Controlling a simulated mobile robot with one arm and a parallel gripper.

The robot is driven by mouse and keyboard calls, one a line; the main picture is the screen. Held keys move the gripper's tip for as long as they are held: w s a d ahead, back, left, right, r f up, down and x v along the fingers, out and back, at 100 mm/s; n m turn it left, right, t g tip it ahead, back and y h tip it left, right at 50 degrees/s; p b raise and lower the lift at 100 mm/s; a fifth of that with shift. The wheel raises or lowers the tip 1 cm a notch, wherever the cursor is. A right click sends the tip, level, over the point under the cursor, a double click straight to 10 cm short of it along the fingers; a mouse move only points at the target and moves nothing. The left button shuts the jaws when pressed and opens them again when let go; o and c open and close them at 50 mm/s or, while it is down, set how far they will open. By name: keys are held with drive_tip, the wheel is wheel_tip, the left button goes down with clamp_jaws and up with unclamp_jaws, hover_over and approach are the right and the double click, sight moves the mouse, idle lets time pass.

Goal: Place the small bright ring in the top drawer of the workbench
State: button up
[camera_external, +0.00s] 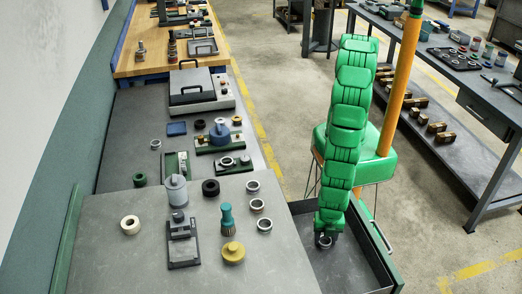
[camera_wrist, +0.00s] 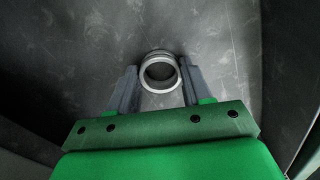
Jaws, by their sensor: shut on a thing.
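My gripper (camera_wrist: 159,88) is shut on a small bright metal ring (camera_wrist: 160,56), which sits between the two grey fingers in the wrist view. In the external view my gripper (camera_external: 324,240) points down inside the open top drawer (camera_external: 390,262) of the workbench (camera_external: 130,265). The ring also shows there as a small light spot (camera_external: 325,242) at the fingertips. The drawer floor (camera_wrist: 225,45) lies behind the ring in the wrist view. I cannot tell whether the ring touches it.
Several rings lie on the bench top, among them one bright ring (camera_external: 264,224) near the drawer. A grey stand (camera_external: 183,245), a teal brush (camera_external: 228,218) and a yellow knob (camera_external: 233,252) stand there too. The drawer looks otherwise empty. Another bench (camera_external: 460,60) stands at the right.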

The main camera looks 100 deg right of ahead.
drive_tip(key=shift+f, duration=0.15)
drive_tip(key=o, duration=1.1)
drive_tip(key=shift+r, duration=6.15)
